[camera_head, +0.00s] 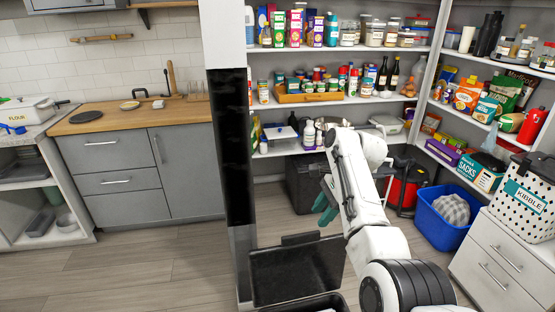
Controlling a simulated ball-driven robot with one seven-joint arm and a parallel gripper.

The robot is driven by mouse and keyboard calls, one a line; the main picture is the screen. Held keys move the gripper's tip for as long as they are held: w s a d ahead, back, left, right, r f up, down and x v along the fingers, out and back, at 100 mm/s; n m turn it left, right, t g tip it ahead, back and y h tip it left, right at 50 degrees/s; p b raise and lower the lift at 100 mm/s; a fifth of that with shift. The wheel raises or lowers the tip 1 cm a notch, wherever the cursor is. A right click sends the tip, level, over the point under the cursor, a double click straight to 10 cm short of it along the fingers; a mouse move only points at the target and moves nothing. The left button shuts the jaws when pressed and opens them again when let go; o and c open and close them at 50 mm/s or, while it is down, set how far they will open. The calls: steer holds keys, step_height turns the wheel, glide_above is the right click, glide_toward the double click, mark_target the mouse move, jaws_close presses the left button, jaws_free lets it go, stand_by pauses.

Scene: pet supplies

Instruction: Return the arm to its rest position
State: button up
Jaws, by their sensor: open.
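My white arm reaches from the lower right up to the middle of the camera_head view, with its bend in front of the pantry shelves. My gripper (324,203), with teal fingers, points down and left beside the forearm. It is partly hidden by the arm. It is open, and I see nothing held in it. It is in the air above the pantry floor, in front of a dark bin (302,182).
Full pantry shelves (338,101) stand behind and to the right. A blue tub (440,222), a white drawer unit (497,268) and a kibble bin (524,200) stand on the right. Grey cabinets (110,183) line the left. The wooden floor (150,268) at left is clear.

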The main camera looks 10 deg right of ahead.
steer(key=s+d+f+n+h, duration=0.35)
steer(key=s+f+n, duration=0.35)
steer(key=s+f, duration=1.15)
steer(key=s+r+n+h, duration=0.1)
steer(key=s+n, duration=0.9)
steer(key=s, duration=1.9)
steer(key=shift+r, duration=0.35)
